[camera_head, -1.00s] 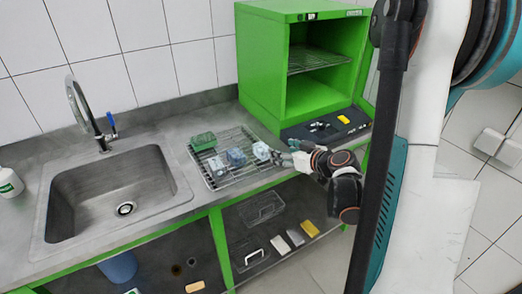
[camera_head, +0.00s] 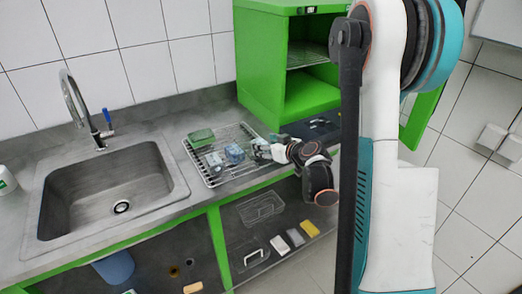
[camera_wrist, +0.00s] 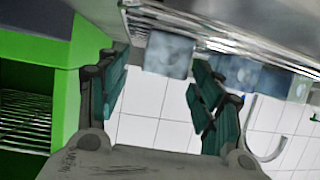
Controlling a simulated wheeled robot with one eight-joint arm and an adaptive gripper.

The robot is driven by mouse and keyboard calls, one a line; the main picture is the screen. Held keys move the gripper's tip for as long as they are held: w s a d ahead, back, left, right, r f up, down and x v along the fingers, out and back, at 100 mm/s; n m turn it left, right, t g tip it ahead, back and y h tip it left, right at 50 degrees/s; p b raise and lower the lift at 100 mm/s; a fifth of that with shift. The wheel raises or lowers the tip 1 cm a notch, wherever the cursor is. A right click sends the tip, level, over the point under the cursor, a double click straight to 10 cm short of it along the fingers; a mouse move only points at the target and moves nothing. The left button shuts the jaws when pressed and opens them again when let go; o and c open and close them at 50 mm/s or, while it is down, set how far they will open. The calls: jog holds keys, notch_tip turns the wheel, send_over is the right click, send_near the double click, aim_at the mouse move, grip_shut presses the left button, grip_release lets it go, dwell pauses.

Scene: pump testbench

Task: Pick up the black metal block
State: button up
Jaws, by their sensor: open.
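My gripper (camera_head: 268,152) is at the right end of a wire rack (camera_head: 208,184) on the counter. In the wrist view its two teal fingers (camera_wrist: 160,88) are spread apart, with nothing held. That view is upside down, and a grey-blue block (camera_wrist: 168,55) shows beyond the gap between the fingers. More bluish blocks (camera_wrist: 242,74) stand beside it. In the head view the rack holds a green block (camera_head: 201,138), a blue-grey block (camera_head: 234,154) and a paler piece (camera_head: 215,161). No block reads clearly as black metal; my gripper partly hides the rack's right end.
A green cabinet (camera_head: 262,60) stands open behind the rack, with a dark tray (camera_head: 318,127) at its front. A sink (camera_head: 110,190) is at the left. Below, a shelf holds a wire basket (camera_head: 260,208), a yellow block (camera_head: 310,229) and other small blocks.

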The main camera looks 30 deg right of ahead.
aim_at(261, 142)
jog(key=x, duration=0.3)
jog(key=shift+w+a+f+b, duration=0.1)
jog(key=shift+f+b, duration=0.05)
jog(key=shift+b, duration=0.25)
jog(key=c, duration=1.3)
jog(key=shift+c, duration=0.2)
